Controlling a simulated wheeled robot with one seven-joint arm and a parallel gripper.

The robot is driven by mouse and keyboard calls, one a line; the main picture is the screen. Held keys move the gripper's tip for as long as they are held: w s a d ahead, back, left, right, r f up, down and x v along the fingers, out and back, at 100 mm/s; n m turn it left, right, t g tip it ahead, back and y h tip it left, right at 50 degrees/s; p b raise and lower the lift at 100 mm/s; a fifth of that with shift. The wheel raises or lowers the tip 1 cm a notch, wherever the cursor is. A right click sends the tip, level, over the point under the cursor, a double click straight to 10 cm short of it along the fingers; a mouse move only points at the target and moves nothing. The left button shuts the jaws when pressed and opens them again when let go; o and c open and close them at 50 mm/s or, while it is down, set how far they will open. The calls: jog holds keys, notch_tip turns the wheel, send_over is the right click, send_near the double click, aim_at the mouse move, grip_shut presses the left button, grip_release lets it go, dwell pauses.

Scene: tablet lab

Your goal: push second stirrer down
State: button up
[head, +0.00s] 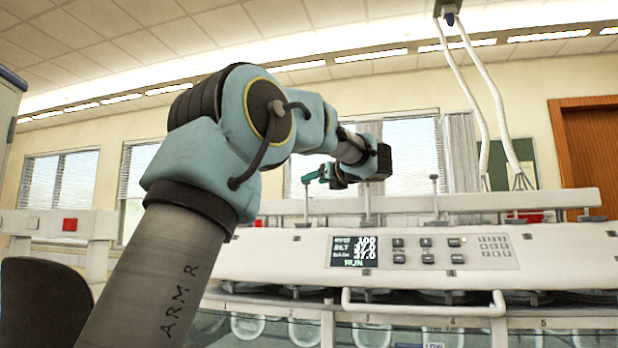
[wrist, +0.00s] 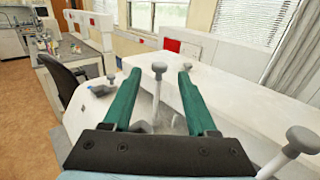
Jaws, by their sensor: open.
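My gripper (head: 318,176) is at the end of my arm, above the white tester's top in the head view. In the wrist view my gripper (wrist: 159,73) has its two teal fingers spread apart. A grey-capped stirrer (wrist: 159,68) shows in the gap between the fingertips, touching neither finger in the picture. Another stirrer (wrist: 111,78) is farther left, and a third stirrer (wrist: 300,138) is close at lower right. In the head view stirrer rods (head: 366,182) and (head: 434,185) stand upright to the right of my gripper. Which stirrer counts as second cannot be told for certain.
The white tester (head: 480,250) has a lit display (head: 353,251) and a front handle (head: 424,308). Round vessels hang below it. A dark chair (wrist: 62,78) and a bench stand beyond in the wrist view. White tubes (head: 490,100) hang at right.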

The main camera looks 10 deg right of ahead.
jog(key=shift+p+x, duration=0.5)
jog(key=shift+x, duration=1.55)
grip_shut()
